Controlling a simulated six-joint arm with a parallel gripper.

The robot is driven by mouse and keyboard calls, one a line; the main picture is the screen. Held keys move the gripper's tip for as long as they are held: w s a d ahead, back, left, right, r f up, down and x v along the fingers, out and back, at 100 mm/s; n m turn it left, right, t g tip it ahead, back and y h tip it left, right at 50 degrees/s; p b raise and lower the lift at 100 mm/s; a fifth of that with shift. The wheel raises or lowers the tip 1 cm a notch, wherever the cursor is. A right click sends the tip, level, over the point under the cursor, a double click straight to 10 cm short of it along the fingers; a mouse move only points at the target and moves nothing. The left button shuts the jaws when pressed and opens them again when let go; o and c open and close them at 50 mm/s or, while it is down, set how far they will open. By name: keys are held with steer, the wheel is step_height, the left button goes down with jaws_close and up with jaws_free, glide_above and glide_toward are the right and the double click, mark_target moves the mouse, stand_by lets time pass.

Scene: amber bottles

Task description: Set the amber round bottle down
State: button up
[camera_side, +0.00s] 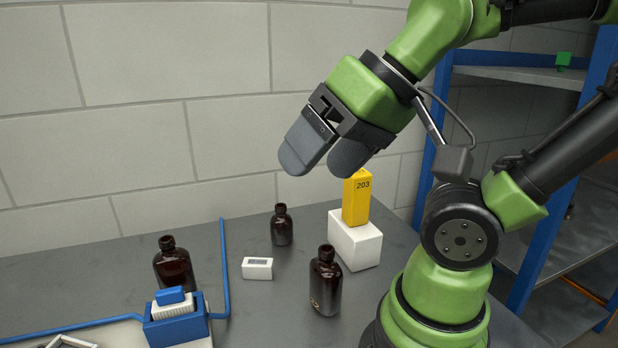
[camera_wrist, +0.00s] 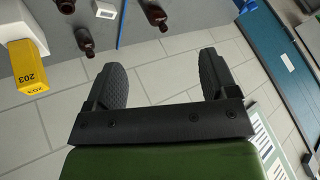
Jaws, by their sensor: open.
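Three dark amber bottles stand upright on the grey table. One (camera_side: 173,268) is at the left behind a blue holder, a smaller one (camera_side: 281,228) is at the back middle, and one (camera_side: 325,282) is at the front near my arm's base. In the wrist view the left bottle (camera_wrist: 155,14), small bottle (camera_wrist: 85,42) and front bottle (camera_wrist: 65,5) show along the top. I cannot tell which is the task's round bottle. My gripper (camera_side: 319,163) is high above the table's back, open and empty, apart from every bottle; its spread fingers also show in the wrist view (camera_wrist: 164,75).
A yellow block marked 203 (camera_side: 357,198) stands on a white block (camera_side: 355,242) below my gripper, right of the small bottle. A small white box (camera_side: 257,268) lies between the bottles. A blue rail (camera_side: 224,265) edges the left area. The wall is behind; blue-framed shelving (camera_side: 520,75) is right.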

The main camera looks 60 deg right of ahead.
stand_by(0.3)
steer(key=m+h, duration=0.4)
steer(key=h, duration=0.4)
glide_above(281, 206)
steer(key=s+a, duration=0.4)
step_height(281, 206, down, 18)
steer(key=f, duration=0.1)
steer(key=x, duration=0.4)
steer(key=shift+s+d, duration=0.15)
steer(key=shift+d, duration=0.1)
steer(key=shift+x, duration=3)
steer(key=shift+r, duration=0.1)
steer(key=c, duration=1.1)
steer(key=shift+o, duration=0.2)
